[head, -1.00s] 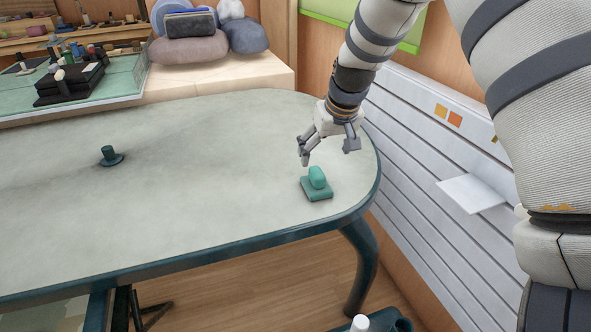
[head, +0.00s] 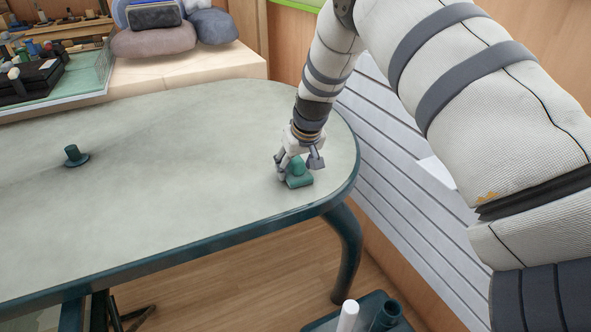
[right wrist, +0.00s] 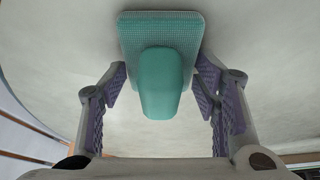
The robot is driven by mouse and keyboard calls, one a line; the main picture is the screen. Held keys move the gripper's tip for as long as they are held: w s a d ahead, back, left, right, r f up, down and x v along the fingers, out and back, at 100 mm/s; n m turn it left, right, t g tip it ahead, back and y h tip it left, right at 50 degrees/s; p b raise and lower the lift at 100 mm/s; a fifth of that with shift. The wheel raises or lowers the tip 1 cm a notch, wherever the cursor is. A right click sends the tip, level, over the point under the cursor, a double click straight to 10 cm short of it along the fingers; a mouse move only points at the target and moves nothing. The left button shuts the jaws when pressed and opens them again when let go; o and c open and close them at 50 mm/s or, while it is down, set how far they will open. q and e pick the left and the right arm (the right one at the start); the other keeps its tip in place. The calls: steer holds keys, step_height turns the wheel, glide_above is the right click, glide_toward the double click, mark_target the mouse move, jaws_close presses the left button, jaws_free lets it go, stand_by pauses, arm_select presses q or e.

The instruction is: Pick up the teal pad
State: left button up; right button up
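The teal pad (head: 300,181) lies on the table near its rounded right end. It has a flat base and a raised rounded grip on top; it also shows in the right wrist view (right wrist: 161,82). My right gripper (head: 298,172) is just above the pad, pointing down, with its fingers spread. In the right wrist view the open fingers (right wrist: 160,100) stand to either side of the raised grip, with clear gaps on both sides. The fingers partly hide the pad in the head view. My left gripper is not in view.
The grey-green table (head: 180,160) is mostly clear. A dark green peg on a round base (head: 75,156) stands at its left. A slatted white wall panel (head: 400,170) is close to the right. Below, a dark holder has a white cylinder (head: 348,318).

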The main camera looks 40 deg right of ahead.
steer(key=c, duration=0.4)
steer(key=shift+c, duration=0.2)
steer(key=shift+r, duration=0.1)
step_height(320, 180, up, 3)
steer(key=shift+w+f, duration=0.1)
steer(key=shift+f, duration=0.1)
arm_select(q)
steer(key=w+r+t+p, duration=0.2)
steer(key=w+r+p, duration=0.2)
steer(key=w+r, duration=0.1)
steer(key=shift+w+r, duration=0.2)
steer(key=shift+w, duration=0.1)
arm_select(e)
steer(key=s+a+r, duration=0.7)
steer(key=s+r, duration=0.3)
steer(key=s, duration=0.2)
steer(key=shift+a, duration=0.15)
